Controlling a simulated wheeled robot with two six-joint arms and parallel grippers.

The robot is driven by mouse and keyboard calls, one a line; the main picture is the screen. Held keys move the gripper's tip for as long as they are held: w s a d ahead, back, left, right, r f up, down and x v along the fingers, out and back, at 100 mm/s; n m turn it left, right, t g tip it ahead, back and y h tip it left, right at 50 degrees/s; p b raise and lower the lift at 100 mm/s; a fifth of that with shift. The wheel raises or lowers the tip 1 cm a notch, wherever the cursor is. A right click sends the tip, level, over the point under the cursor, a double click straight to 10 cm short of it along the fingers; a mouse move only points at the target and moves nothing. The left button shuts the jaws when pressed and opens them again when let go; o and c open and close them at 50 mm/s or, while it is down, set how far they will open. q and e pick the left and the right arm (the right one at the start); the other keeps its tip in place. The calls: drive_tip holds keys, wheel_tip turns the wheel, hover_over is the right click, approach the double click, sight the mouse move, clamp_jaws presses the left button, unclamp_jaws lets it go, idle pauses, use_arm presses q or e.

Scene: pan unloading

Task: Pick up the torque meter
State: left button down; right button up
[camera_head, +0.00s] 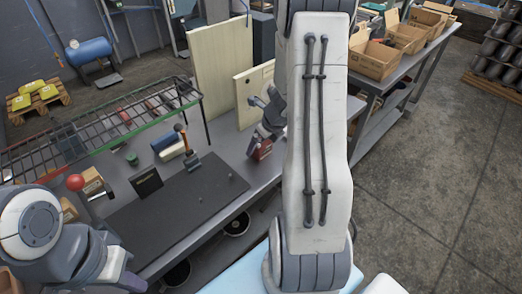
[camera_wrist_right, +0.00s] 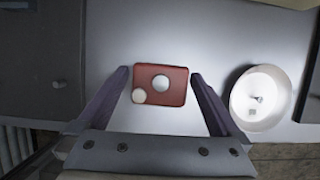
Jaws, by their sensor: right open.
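A red box-shaped device with a round silver knob and a pale round dial, which looks like the torque meter (camera_wrist_right: 173,93), lies on the grey bench top in the right wrist view. It also shows in the head view as a small red block (camera_head: 262,150) near the bench's right part. My right gripper (camera_wrist_right: 160,75) is open, with one finger on each side of the red device and a gap to both. In the head view my right gripper (camera_head: 265,112) is just above it, partly hidden by my arm.
A white round bowl (camera_wrist_right: 262,98) is right of the device in the wrist view. Pale boards (camera_head: 222,70) stand behind. Cardboard boxes (camera_head: 375,60) stand at right.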

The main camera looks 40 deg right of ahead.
drive_tip(key=c, duration=1.5)
drive_tip(key=shift+c, duration=0.2)
drive_tip(key=shift+r, duration=0.1)
